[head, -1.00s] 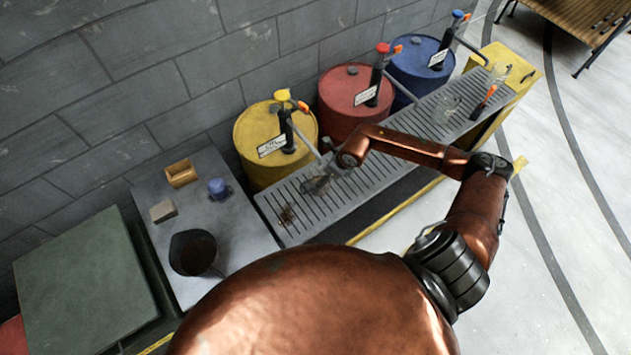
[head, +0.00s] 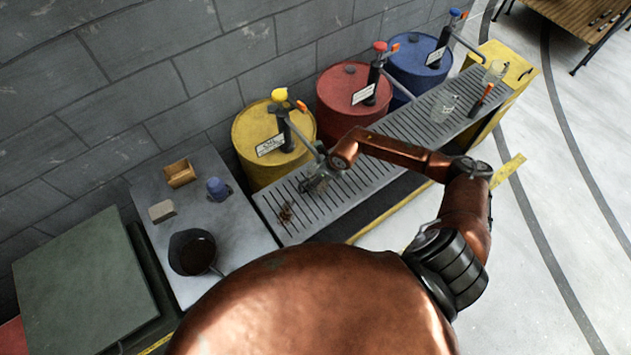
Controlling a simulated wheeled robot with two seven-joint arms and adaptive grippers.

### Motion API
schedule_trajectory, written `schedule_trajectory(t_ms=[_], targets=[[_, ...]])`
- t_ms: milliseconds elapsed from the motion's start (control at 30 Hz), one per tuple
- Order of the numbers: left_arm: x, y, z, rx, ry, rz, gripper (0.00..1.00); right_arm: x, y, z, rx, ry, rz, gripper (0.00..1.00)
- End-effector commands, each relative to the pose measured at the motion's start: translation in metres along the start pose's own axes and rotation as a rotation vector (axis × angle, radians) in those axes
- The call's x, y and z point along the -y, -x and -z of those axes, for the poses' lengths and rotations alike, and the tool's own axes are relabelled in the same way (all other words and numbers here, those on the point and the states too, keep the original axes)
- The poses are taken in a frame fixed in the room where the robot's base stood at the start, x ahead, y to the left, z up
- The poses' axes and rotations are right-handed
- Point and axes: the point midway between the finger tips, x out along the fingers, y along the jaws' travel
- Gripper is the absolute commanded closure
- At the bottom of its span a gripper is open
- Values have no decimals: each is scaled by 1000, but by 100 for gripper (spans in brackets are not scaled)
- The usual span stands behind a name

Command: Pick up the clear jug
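A clear vessel (head: 445,105), which looks like the jug, stands on the slatted grating (head: 408,125) in front of the blue drum. A second clear vessel (head: 495,71) stands farther right at the grating's far end; which of the two is the jug is hard to tell. My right arm reaches in from the right, and its gripper (head: 314,183) is low over the near part of the grating, in front of the yellow drum and well left of both vessels. Its fingers are small and dark, so their opening is unclear. My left gripper is out of view.
Yellow (head: 250,165), red (head: 338,112) and blue (head: 410,68) drums with pumps line the wall. A brown clump (head: 286,214) lies on the grating. An orange-topped tool (head: 482,100) stands between the clear vessels. A dark pan (head: 193,252), box and blue-capped jar sit on the left bench.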

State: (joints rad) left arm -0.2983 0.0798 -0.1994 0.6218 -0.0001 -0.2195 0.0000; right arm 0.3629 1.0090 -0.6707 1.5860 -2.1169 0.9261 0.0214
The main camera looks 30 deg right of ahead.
Motion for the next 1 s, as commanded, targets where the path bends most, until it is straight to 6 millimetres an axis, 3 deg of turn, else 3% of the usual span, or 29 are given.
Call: schedule_trajectory(t_ms=[467, 1000], targets=[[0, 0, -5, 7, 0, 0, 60, 0, 0, -1, 2, 0, 0, 74], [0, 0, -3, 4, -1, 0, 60, 1, 10, -5, 3, 0, 1, 76]])
